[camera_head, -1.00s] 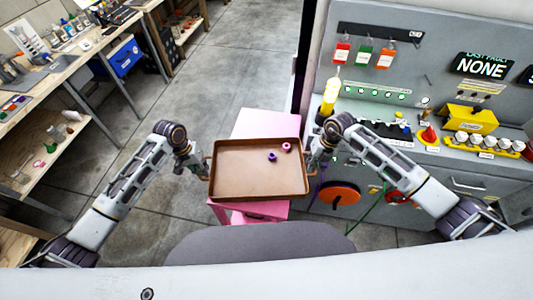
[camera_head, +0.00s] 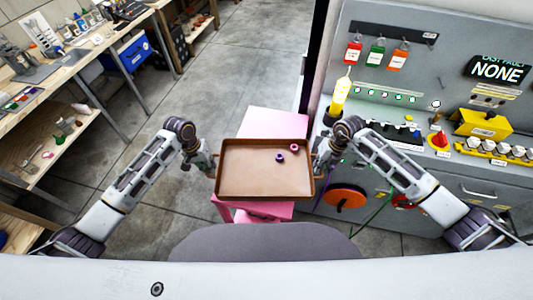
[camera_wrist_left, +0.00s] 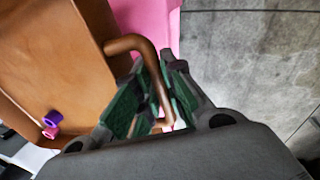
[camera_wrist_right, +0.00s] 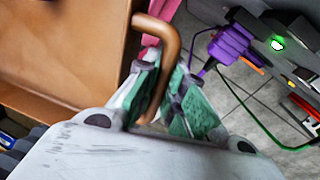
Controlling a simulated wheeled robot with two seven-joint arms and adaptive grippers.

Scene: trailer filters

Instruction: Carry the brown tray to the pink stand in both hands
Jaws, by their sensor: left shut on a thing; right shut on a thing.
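The brown tray (camera_head: 250,178) is held roughly level between my two arms in the head view, with a purple spool (camera_head: 280,157) and a pink spool (camera_head: 294,147) in its right part. My left gripper (camera_head: 212,167) is shut on the tray's left handle, which shows between the green pads in the left wrist view (camera_wrist_left: 158,85). My right gripper (camera_head: 318,168) is shut on the right handle, also seen in the right wrist view (camera_wrist_right: 165,75). The pink stand (camera_head: 275,122) shows behind and below the tray, partly hidden by it. I cannot tell whether they touch.
A grey panel (camera_head: 420,60) with a yellow lamp (camera_head: 339,98), an orange disc (camera_head: 344,198) and cables stands close to my right arm. A workbench (camera_head: 85,55) with shelves is at the left. Open concrete floor (camera_head: 245,60) lies between them.

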